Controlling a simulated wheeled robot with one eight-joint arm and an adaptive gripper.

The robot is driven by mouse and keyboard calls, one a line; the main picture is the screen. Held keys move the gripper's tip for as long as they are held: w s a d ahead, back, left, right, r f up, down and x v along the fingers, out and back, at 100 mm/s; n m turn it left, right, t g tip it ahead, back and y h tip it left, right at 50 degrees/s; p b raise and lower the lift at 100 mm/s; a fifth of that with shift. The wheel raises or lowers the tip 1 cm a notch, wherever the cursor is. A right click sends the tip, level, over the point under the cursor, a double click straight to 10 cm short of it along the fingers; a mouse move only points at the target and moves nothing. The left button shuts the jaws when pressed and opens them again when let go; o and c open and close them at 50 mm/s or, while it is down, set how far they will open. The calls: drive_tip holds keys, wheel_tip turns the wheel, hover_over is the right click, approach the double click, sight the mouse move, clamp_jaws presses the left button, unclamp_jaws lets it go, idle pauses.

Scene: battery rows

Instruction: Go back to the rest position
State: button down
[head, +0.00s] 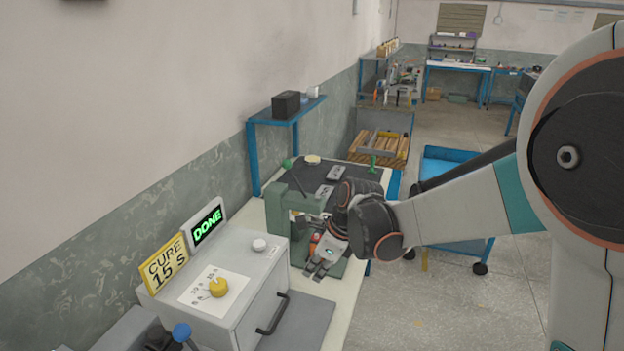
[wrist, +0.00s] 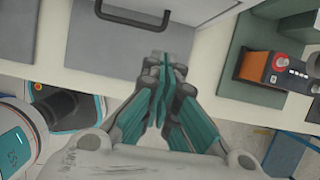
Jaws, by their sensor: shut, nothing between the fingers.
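My gripper (head: 318,268) hangs over the white bench (head: 343,299) in the head view, in front of the green press-like fixture (head: 279,215). In the wrist view my gripper (wrist: 160,62) has its fingers together and holds nothing.
An orange and black device (wrist: 280,72) sits on a green base. A blue cart (head: 452,166) stands on the floor behind my arm.

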drive_tip(key=s+d+r+n+t+h, duration=0.2)
drive_tip(key=s+d+r+n+t, duration=0.1)
drive_tip(key=s+d+r+n, duration=0.8)
drive_tip(key=s+d+n+t+h, duration=0.2)
drive_tip(key=s+d+n, duration=0.6)
drive_tip(key=s+n, duration=0.2)
drive_tip(key=shift+s+d+r+n+t, duration=0.15)
drive_tip(key=shift+s+d+n+t, duration=0.15)
drive_tip(key=shift+s+n, duration=0.15)
